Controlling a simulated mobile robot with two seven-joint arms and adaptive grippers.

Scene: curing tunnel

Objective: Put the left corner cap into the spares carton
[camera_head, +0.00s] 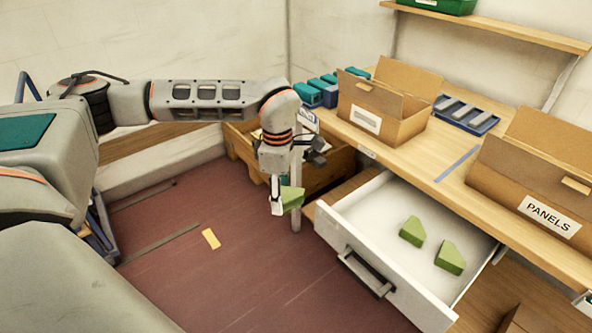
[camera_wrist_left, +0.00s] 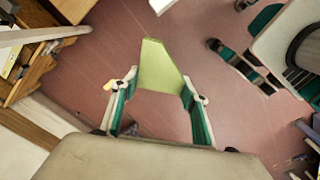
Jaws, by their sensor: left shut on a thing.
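My left gripper (camera_head: 281,203) is shut on a green corner cap (camera_head: 293,197) and holds it above the floor, left of the open drawer. In the left wrist view the held cap (camera_wrist_left: 158,68) sits between the two fingers of the gripper (camera_wrist_left: 162,92). Two more green corner caps lie apart in the white drawer (camera_head: 360,213): a left one (camera_head: 412,232) and a right one (camera_head: 450,258). An open carton (camera_head: 402,128) with a label too small to read stands on the worktop. My right gripper is not in view.
Another open carton (camera_head: 535,206), labelled PANELS, stands at the right of the worktop (camera_head: 425,160). A blue tray (camera_head: 468,117) and several teal-and-blue boxes (camera_head: 307,94) are also there. A wooden crate (camera_head: 240,144) is behind my gripper. A yellow piece (camera_head: 211,238) lies on the floor.

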